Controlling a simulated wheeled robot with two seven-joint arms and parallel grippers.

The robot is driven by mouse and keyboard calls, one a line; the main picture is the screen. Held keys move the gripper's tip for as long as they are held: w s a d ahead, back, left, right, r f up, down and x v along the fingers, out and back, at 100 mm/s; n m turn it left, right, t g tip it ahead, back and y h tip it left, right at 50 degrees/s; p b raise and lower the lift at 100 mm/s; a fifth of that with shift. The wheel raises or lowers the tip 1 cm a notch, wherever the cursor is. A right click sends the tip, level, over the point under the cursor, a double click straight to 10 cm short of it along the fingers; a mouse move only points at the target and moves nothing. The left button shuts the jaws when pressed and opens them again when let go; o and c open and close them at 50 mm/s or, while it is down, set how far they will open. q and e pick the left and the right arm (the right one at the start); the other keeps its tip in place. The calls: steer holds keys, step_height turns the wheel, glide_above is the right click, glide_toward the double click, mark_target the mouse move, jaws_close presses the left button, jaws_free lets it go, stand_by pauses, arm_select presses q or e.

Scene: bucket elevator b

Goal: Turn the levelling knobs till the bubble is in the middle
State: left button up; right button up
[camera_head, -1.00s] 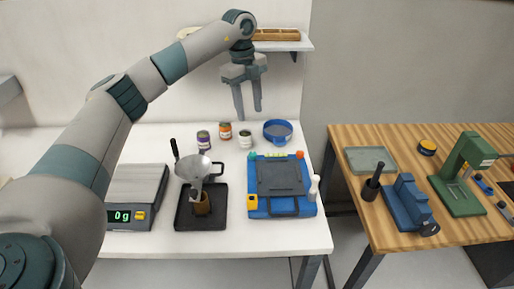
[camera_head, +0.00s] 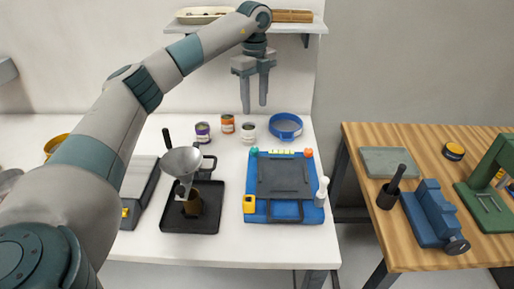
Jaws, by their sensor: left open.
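A blue levelling device (camera_head: 312,212) with a dark grey plate (camera_head: 284,178) lies on the white table. The bubble is too small to make out. My left gripper (camera_head: 255,108) points down, open and empty, above and behind the device, apart from the knobs. My right gripper is not in view.
Small cans (camera_head: 203,131) and a blue sieve (camera_head: 285,127) stand behind the device. A black tray (camera_head: 190,220) with a funnel (camera_head: 181,161) is left of it. A white bottle (camera_head: 322,192) stands at its right. A wooden table (camera_head: 400,250) with tools is further right.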

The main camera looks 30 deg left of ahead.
arm_select(q)
steer(key=shift+s+r, duration=0.2)
steer(key=shift+s, duration=0.05)
steer(key=shift+f, duration=0.1)
steer(key=p, duration=0.6)
glide_toward(255, 149)
step_height(255, 149, down, 7)
steer(key=shift+a+f, duration=0.1)
steer(key=shift+f, duration=0.7)
steer(key=shift+c, duration=0.3)
steer(key=c, duration=1)
